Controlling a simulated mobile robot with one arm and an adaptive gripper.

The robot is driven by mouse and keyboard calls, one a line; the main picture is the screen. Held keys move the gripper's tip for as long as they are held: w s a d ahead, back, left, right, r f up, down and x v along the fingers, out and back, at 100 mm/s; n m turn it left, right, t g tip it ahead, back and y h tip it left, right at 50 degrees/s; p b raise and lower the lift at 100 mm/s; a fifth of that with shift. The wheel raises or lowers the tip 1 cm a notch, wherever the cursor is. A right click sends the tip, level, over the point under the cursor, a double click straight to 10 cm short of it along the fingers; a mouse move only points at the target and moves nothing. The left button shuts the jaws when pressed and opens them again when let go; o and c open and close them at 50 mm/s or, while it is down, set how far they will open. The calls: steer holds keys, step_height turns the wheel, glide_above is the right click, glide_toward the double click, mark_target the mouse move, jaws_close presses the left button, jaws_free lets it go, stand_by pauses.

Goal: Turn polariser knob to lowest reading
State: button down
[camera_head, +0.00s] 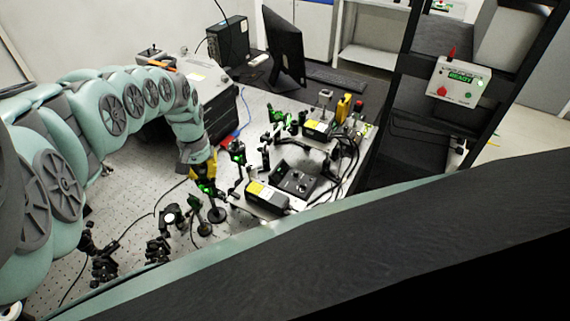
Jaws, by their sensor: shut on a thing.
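My gripper (204,184) reaches down at the end of my arm, in the left middle of the head view. It is shut at the top of a small post-mounted optic on the bench, where green light shows. The part between its fingers is small and mostly hidden, and I take it to be the polariser knob. A round black post base (216,215) stands just below it. A second post-mounted optic (237,150) with green light stands close to its right. I cannot make out a reading on any display.
The perforated optical bench (135,185) carries several mounts at the front left. A black control box (292,180) and a yellow-labelled box (266,196) stand to the right, with cables. A monitor (284,45) is behind.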

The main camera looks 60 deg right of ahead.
steer(key=n, duration=0.6)
steer(key=shift+p, duration=0.3)
steer(key=n, duration=0.3)
steer(key=shift+f+n, duration=0.1)
steer(key=shift+n, duration=0.3)
steer(key=shift+n+b, duration=0.5)
steer(key=shift+n, duration=1)
steer(key=c, duration=0.9)
jaws_free()
